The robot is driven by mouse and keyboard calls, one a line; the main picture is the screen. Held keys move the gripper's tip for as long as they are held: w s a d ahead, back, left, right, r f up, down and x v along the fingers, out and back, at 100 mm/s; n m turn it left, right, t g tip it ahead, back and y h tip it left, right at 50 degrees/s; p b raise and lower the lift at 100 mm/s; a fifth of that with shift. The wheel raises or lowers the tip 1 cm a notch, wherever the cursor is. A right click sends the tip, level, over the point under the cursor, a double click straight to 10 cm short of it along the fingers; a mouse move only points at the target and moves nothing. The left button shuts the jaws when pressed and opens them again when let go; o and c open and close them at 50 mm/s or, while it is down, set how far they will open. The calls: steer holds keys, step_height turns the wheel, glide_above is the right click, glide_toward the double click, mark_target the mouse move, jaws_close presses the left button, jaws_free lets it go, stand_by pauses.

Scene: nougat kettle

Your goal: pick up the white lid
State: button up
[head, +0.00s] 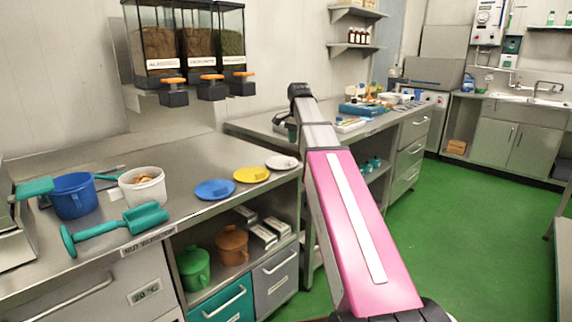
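The white lid (282,162) is a flat, round disc with a small raised part on top. It lies on the steel counter near its right end, to the right of the yellow lid (251,174) and the blue lid (215,189). My arm rises from the bottom of the view, just right of the white lid, and bends at a dark joint above it. A dark part at the end of my arm, seemingly my gripper (287,128), shows behind and above the white lid, partly hidden by my arm. Its fingers cannot be made out. The white lid looks untouched.
Dispensers (200,45) hang on the wall above. A second counter with a tray (361,109) stands behind. Green floor is clear at right.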

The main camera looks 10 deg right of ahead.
mark_target(281, 160)
steer(key=a+r, duration=0.3)
steer(key=shift+n, duration=0.4)
steer(key=shift+s+a+f, duration=0.1)
steer(key=shift+s+f, duration=0.05)
steer(key=shift+f, duration=1.7)
steer(key=shift+s+f, duration=0.2)
steer(key=shift+f, duration=1.7)
steer(key=shift+s+a+f, duration=0.1)
steer(key=shift+s+f, duration=0.05)
steer(key=shift+f, duration=1.7)
jaws_close()
